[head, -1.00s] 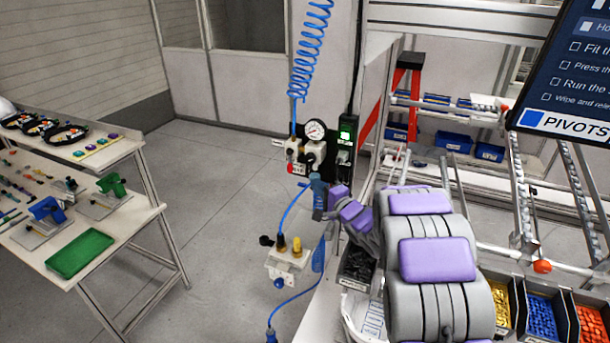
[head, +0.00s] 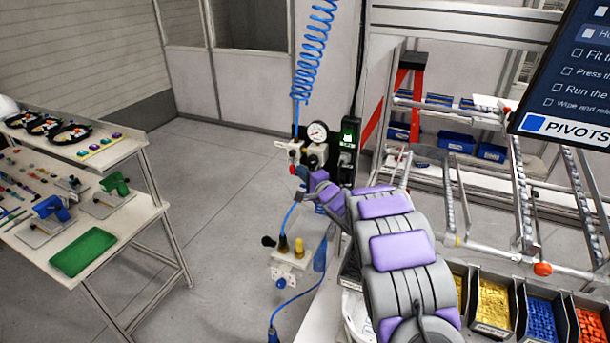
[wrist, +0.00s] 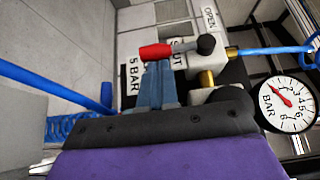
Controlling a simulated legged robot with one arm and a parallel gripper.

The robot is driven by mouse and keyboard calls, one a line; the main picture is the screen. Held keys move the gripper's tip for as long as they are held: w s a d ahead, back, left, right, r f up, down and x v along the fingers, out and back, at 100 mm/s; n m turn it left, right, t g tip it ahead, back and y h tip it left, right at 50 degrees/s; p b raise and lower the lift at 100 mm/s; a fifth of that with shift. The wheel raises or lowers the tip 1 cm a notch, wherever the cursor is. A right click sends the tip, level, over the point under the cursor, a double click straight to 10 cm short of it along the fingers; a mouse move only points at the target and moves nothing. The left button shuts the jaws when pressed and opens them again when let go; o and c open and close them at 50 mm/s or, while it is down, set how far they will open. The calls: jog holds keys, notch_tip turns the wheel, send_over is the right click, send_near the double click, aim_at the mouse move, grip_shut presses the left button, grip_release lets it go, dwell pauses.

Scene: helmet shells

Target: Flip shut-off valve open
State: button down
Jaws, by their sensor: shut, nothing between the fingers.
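The shut-off valve has a red lever (wrist: 168,50) with a black knob at its right end, lying roughly level across the wrist view. A SHUT label (wrist: 186,32) shows behind it, and an OPEN label (wrist: 209,18) is above. My gripper (wrist: 160,66) is shut and empty. Its blue-grey fingertips are right at the lever's lower side; I cannot tell whether they touch.
A pressure gauge (head: 317,131) is beside the valve, with a black box with a green light (head: 348,135) to its right. A coiled blue hose (head: 314,55) hangs above. A fixture with yellow and black knobs (head: 290,262) stands below. Open floor lies to the left.

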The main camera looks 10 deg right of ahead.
aim_at(293, 173)
jog(key=shift+a+f, duration=0.1)
dwell(0.3)
jog(key=a+m+t, duration=0.1)
jog(key=w+a+f+m+t, duration=0.1)
jog(key=m+t, duration=0.1)
jog(key=w+a+m+t, duration=0.1)
jog(key=t, duration=0.1)
jog(key=shift+f+m, duration=0.3)
jog(key=shift+f, duration=0.05)
jog(key=w+a+r+m+t+b, duration=0.1)
jog(key=w+a+r+b, duration=0.2)
jog(key=a, duration=0.2)
jog(key=shift+w+t, duration=0.25)
jog(key=shift+t, duration=0.05)
dwell(0.5)
jog(key=shift+a+r, duration=0.1)
dwell(2.0)
